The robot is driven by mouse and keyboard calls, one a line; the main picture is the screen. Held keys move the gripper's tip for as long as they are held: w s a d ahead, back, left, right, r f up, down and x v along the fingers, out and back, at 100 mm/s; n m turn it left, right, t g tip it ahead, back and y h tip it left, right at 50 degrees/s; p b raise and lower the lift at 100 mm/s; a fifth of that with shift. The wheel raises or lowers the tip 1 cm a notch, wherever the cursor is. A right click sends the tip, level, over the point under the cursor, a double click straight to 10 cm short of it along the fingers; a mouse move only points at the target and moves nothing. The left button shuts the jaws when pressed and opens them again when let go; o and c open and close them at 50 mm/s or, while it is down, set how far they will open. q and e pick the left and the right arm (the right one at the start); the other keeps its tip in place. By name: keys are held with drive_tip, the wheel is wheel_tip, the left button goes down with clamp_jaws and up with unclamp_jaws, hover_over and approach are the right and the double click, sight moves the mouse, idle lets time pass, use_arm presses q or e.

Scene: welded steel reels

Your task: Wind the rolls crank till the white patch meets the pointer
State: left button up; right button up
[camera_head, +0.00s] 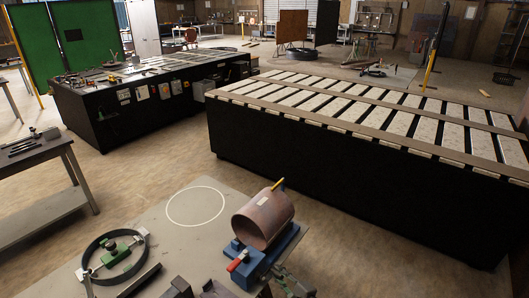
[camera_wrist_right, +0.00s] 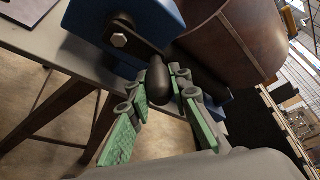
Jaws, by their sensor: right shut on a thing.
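The rolls stand as a blue frame (camera_head: 262,264) at the near edge of the table, with a rusty brown cylinder (camera_head: 259,226) on top. A small white patch (camera_head: 262,202) shows on the cylinder's upper side. The yellow pointer (camera_head: 278,184) is at its far upper edge, with a gap between it and the patch. My right gripper (camera_head: 284,277) is low at the right end of the frame. In the right wrist view its green-padded fingers are shut around the black crank knob (camera_wrist_right: 158,82). My left gripper does not show.
A red-handled lever (camera_head: 237,260) sticks out at the frame's left. A dark ring with a green clamp (camera_head: 113,252) lies on the table's left, and a white circle (camera_head: 195,205) marks clear tabletop. A long slatted bench (camera_head: 345,185) stands beyond.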

drive_tip(key=o, duration=0.8)
drive_tip(key=shift+s+a, duration=0.2)
drive_tip(key=shift+a, duration=0.05)
drive_tip(key=shift+d, duration=0.1)
drive_tip(key=shift+s+d+p, duration=0.45)
drive_tip(key=shift+s+d, duration=0.2)
drive_tip(key=shift+d, duration=0.35)
drive_tip(key=s+d, duration=0.1)
drive_tip(key=s+d+p, duration=0.1)
drive_tip(key=d, duration=0.1)
drive_tip(key=shift+s+d, duration=0.3)
drive_tip(key=shift+s, duration=0.1)
